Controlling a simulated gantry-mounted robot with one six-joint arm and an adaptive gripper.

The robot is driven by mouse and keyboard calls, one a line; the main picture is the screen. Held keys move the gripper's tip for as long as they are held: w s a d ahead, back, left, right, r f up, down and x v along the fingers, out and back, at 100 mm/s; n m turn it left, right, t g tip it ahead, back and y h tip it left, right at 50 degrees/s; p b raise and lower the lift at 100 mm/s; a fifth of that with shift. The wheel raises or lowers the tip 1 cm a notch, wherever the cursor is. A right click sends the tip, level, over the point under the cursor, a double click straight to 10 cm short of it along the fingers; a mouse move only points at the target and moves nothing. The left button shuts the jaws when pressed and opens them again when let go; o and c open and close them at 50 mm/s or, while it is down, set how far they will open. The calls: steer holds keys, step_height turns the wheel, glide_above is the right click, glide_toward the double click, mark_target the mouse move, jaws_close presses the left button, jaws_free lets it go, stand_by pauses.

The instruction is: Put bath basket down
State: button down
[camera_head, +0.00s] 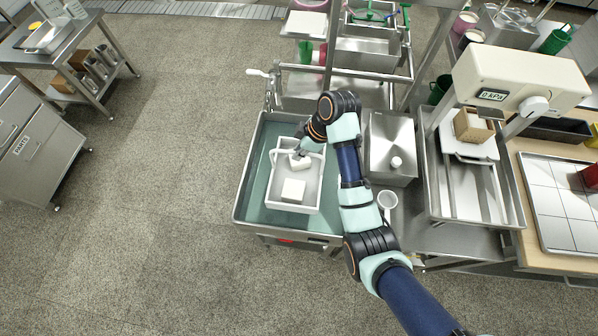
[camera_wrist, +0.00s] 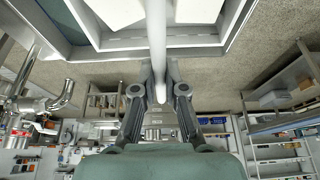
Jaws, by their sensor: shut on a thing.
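The bath basket (camera_head: 313,185) is a white open tray with a handle, seen from above in the head view. Two pale blocks (camera_head: 293,190) show in it. The basket lies within the outline of the bath (camera_head: 254,195), a steel tank with a teal inside; I cannot tell whether it rests on the bottom or hangs above it. My gripper (camera_head: 303,151) is at the far end of the basket. In the wrist view my gripper (camera_wrist: 160,80) is shut on the basket's white handle (camera_wrist: 157,45), which runs between the fingers.
A steel box with a lid knob (camera_head: 395,162) stands right of the bath, and a white ladle or strainer (camera_head: 387,200) lies near it. A press-like machine (camera_head: 500,90) is further right. A steel rack (camera_head: 345,75) is behind.

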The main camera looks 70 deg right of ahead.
mark_target(295, 177)
step_height(295, 177, down, 14)
steer(key=b, duration=0.3)
steer(key=shift+d, duration=0.1)
steer(key=c, duration=1.2)
jaws_free()
steer(key=shift+f, duration=0.1)
steer(key=p+v, duration=0.3)
steer(key=v, duration=0.9)
steer(key=shift+w, duration=0.1)
